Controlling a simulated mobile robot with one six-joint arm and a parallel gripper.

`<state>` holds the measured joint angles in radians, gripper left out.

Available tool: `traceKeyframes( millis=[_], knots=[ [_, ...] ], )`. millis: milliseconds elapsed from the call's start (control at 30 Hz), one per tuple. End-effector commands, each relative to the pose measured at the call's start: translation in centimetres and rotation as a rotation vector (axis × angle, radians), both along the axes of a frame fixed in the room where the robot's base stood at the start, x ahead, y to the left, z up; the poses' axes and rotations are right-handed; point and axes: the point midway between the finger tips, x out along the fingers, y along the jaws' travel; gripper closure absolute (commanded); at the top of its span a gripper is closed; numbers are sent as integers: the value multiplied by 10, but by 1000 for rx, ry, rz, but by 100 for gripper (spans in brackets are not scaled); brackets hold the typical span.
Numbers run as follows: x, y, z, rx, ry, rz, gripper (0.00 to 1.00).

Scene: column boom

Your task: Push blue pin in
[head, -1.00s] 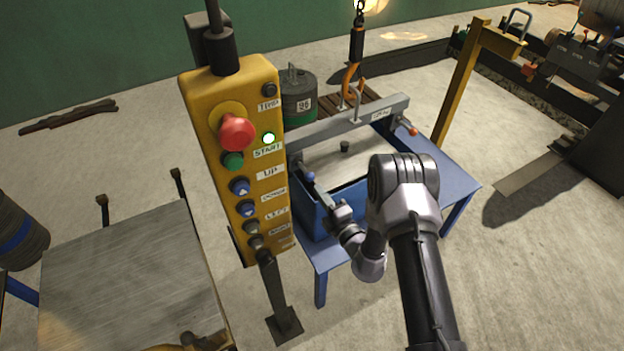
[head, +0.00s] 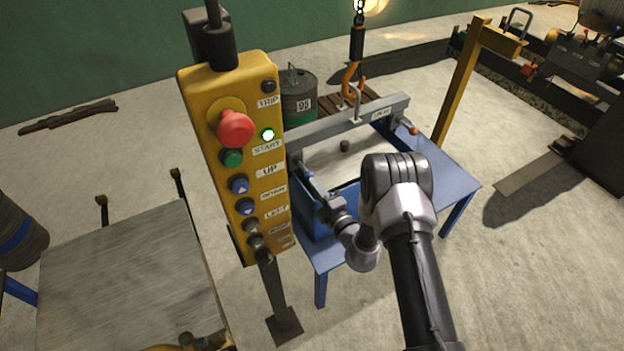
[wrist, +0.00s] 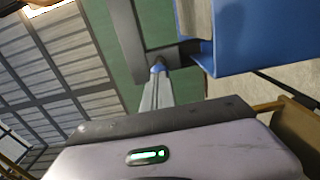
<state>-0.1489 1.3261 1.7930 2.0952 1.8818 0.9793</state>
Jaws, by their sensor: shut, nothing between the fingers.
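The blue pin (wrist: 157,69) shows as a small blue knob just past my fingertips in the wrist view, in front of the grey beam's end. My gripper (wrist: 156,82) is shut and empty, its tips in line with the knob and touching or almost touching it. In the head view my gripper (head: 311,184) is at the near left end of the grey beam (head: 340,124). There I cannot make out the blue knob; my gripper seems to hide it. How deep the pin sits cannot be told.
The beam spans a blue open box (head: 312,215) on a blue table (head: 447,178). An orange-red knob (head: 413,131) is at its far right end. An orange hook (head: 352,80) hangs at the beam's handle. A yellow button pendant (head: 215,165) stands close on the left.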

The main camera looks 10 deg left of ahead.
Motion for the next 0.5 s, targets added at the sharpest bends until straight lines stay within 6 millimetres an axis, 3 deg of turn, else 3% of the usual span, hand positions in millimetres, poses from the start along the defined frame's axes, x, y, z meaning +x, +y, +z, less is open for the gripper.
traceKeyframes(
  millis=[500],
  knots=[
    [21,15,0,-1,-2,2,100]
  ],
)
